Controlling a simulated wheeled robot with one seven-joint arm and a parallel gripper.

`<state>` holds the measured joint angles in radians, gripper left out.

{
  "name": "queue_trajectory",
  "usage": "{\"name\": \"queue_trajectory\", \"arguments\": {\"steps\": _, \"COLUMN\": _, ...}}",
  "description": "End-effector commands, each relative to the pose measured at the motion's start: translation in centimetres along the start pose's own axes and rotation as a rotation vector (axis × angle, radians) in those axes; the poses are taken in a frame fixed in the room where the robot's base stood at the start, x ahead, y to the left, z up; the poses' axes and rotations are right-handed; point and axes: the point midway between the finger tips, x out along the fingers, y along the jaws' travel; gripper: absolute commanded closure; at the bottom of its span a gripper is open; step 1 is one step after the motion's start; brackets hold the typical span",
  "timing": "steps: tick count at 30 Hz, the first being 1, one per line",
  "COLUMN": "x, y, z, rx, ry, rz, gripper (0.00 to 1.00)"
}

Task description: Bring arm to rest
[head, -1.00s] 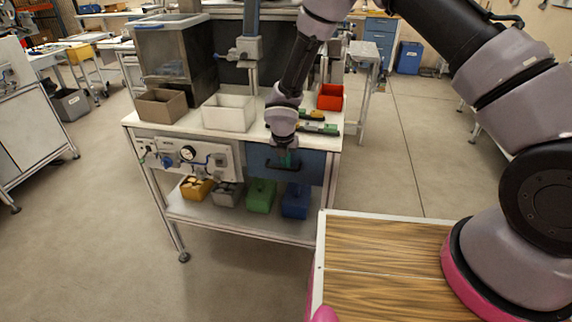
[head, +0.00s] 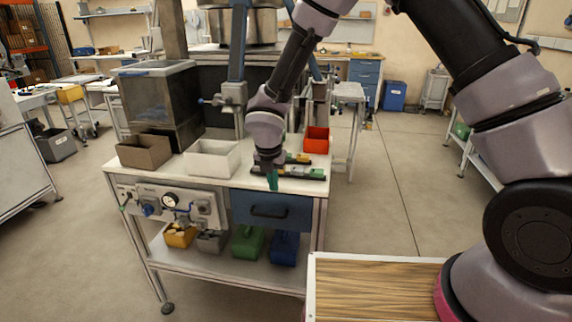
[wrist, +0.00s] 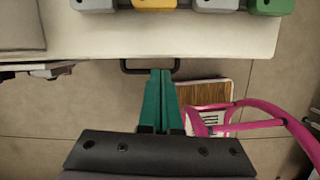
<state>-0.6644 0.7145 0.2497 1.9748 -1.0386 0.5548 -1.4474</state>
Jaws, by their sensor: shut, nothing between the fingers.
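My gripper (head: 272,182) has teal fingers pointing down, pressed together with nothing between them. In the head view it shows against the front edge of the white bench top (head: 225,180), above the blue drawer (head: 243,208). My arm reaches out to it from the right of the picture. The closed fingers (wrist: 161,78) also show in the wrist view, with their tips close to the black drawer handle (wrist: 149,71) in the picture. I cannot tell the exact gap. The drawer looks closed.
A brown bin (head: 144,152), a white bin (head: 211,160) and a red bin (head: 316,140) stand on the bench, with green and yellow items (head: 300,171) near the gripper. Coloured bins, including a green one (head: 247,244), sit on the lower shelf. Open floor (head: 390,190) lies to the right.

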Motion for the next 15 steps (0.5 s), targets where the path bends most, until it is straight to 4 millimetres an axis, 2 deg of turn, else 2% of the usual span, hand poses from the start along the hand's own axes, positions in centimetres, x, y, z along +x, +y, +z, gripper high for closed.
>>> {"name": "queue_trajectory", "arguments": {"steps": 1, "x": -1.6, "y": -0.9, "z": 1.7, "rx": 0.084, "ry": -0.016, "rz": 0.002, "gripper": 1.00}}
{"name": "queue_trajectory", "arguments": {"steps": 4, "x": -5.5, "y": -3.8, "z": 5.2, "rx": 0.324, "ry": -0.045, "rz": 0.002, "gripper": 1.00}}
{"name": "queue_trajectory", "arguments": {"steps": 7, "x": -10.1, "y": -7.8, "z": 8.4, "rx": 0.624, "ry": -0.072, "rz": 0.009, "gripper": 1.00}}
{"name": "queue_trajectory", "arguments": {"steps": 12, "x": -17.3, "y": -14.9, "z": 11.6, "rx": 1.138, "ry": -0.097, "rz": 0.041, "gripper": 1.00}}
{"name": "queue_trajectory", "arguments": {"steps": 15, "x": -21.2, "y": -19.1, "z": 12.2, "rx": 1.437, "ry": -0.098, "rz": 0.072, "gripper": 1.00}}
